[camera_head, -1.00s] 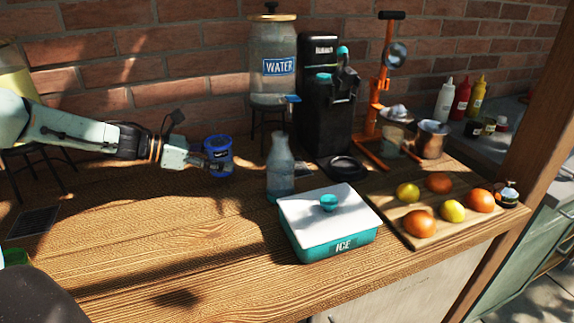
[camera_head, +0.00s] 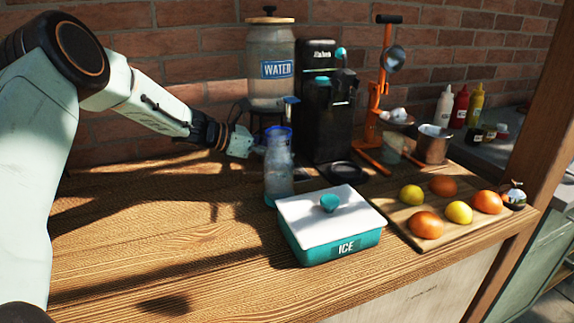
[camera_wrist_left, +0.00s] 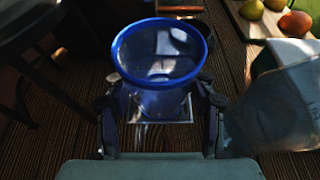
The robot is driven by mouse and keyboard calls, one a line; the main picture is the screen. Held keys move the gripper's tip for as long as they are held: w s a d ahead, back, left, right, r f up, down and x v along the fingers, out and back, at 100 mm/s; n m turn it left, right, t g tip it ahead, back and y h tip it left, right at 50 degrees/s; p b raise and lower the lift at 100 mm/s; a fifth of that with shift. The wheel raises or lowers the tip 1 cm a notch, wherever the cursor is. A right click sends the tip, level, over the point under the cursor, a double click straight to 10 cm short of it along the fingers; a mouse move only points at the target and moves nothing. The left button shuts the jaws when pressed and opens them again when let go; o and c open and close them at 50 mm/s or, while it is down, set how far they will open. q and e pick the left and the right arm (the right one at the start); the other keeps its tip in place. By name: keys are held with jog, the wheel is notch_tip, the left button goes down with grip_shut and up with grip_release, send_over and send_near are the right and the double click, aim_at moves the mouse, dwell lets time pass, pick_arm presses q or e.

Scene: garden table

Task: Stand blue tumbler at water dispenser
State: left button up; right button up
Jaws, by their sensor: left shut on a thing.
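The blue tumbler (camera_wrist_left: 160,75) is upright and open at the top in the left wrist view. My left gripper (camera_wrist_left: 160,118) is shut on it, with a finger on each side. In the head view the gripper (camera_head: 256,143) reaches in front of the water dispenser (camera_head: 270,85), which has a blue WATER label and stands on a dark stand by the wall. There the tumbler (camera_head: 279,131) is mostly behind the clear bottle, with its blue rim showing near the dispenser's tap (camera_head: 290,100). A pale-edged square (camera_wrist_left: 180,121) lies beneath the tumbler. I cannot tell whether the tumbler touches it.
The clear bottle (camera_head: 278,175) stands just in front of the tumbler, and at its right in the wrist view. The black coffee machine (camera_head: 325,120) is right of the dispenser. The ice box (camera_head: 335,250) and fruit board (camera_head: 408,215) are nearer. The table's left is clear.

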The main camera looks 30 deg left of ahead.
aim_at(290, 149)
pick_arm(q)
jog(key=x, duration=0.3)
jog(key=shift+w+r, duration=0.25)
jog(key=f, duration=0.1)
jog(key=f+b, duration=0.1)
jog(key=shift+s+a+f, duration=0.1)
jog(key=shift+s+f, duration=0.15)
jog(key=shift+s, duration=0.1)
jog(key=shift+f, duration=0.3)
jog(key=shift+w+f, duration=0.1)
jog(key=shift+w, duration=0.25)
jog(key=shift+s+f, duration=0.1)
jog(key=shift+s, duration=0.2)
jog(key=o, duration=1.2)
jog(key=shift+w+f, duration=0.15)
jog(key=shift+w, duration=0.1)
jog(key=shift+s, duration=0.25)
jog(key=shift+w+r, duration=0.15)
jog(key=shift+r, duration=0.3)
jog(key=p+v, duration=0.3)
jog(key=v, duration=0.8)
jog(key=shift+r+p, duration=0.15)
jog(key=shift+p, duration=0.15)
jog(key=shift+s+a+r, duration=0.1)
jog(key=shift+s+a, duration=0.2)
jog(key=shift+s, duration=0.15)
